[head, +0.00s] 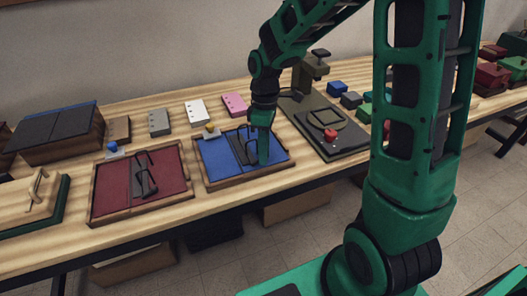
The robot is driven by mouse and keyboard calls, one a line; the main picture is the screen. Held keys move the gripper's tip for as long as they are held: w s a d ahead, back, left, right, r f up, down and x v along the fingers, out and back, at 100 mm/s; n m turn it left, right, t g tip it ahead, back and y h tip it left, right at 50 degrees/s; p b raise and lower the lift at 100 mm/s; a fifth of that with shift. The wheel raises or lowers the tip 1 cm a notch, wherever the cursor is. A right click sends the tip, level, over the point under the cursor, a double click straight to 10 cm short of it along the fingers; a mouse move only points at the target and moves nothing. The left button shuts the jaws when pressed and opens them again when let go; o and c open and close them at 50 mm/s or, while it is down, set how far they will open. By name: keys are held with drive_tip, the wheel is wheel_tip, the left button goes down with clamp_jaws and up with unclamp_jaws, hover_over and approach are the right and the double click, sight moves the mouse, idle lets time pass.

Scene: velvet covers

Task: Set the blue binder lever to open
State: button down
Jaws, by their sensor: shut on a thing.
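The blue binder (217,157) lies open in a wooden-edged tray on the table, near the middle of the head view. A dark metal ring mechanism (243,147) runs along its spine. A small yellow-topped piece (210,131) sits at its back left edge. My gripper (262,158) points down over the right half of the binder. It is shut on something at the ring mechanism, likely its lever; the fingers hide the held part.
A red binder (113,186) in a similar tray lies to the left. A dark press with a red knob (331,134) stands close on the right. Pink, white and grey punched blocks (235,104) lie behind. A wooden box (58,135) stands at the far left.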

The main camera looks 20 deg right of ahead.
sight(248, 168)
drive_tip(key=h, duration=0.1)
drive_tip(key=a+r+h, duration=0.1)
drive_tip(key=h, duration=0.1)
drive_tip(key=a+h, duration=0.1)
drive_tip(key=h, duration=0.1)
drive_tip(key=shift+a+r, duration=0.15)
drive_tip(key=shift+a, duration=0.1)
drive_tip(key=shift+a+r+m+h, duration=0.15)
drive_tip(key=shift+a+h, duration=0.25)
drive_tip(key=shift+h, duration=0.45)
drive_tip(key=shift+a+f+m+h, duration=0.1)
drive_tip(key=shift+a+h, duration=0.25)
drive_tip(key=shift+h, duration=0.55)
drive_tip(key=shift+a+r+m+h, duration=0.15)
drive_tip(key=shift+a+h, duration=0.25)
drive_tip(key=shift+h, duration=0.45)
drive_tip(key=c, duration=1.7)
unclamp_jaws()
drive_tip(key=shift+o, duration=0.2)
drive_tip(key=shift+a, duration=0.15)
drive_tip(key=v, duration=1)
drive_tip(key=shift+w+a, duration=0.3)
drive_tip(key=shift+a, duration=0.05)
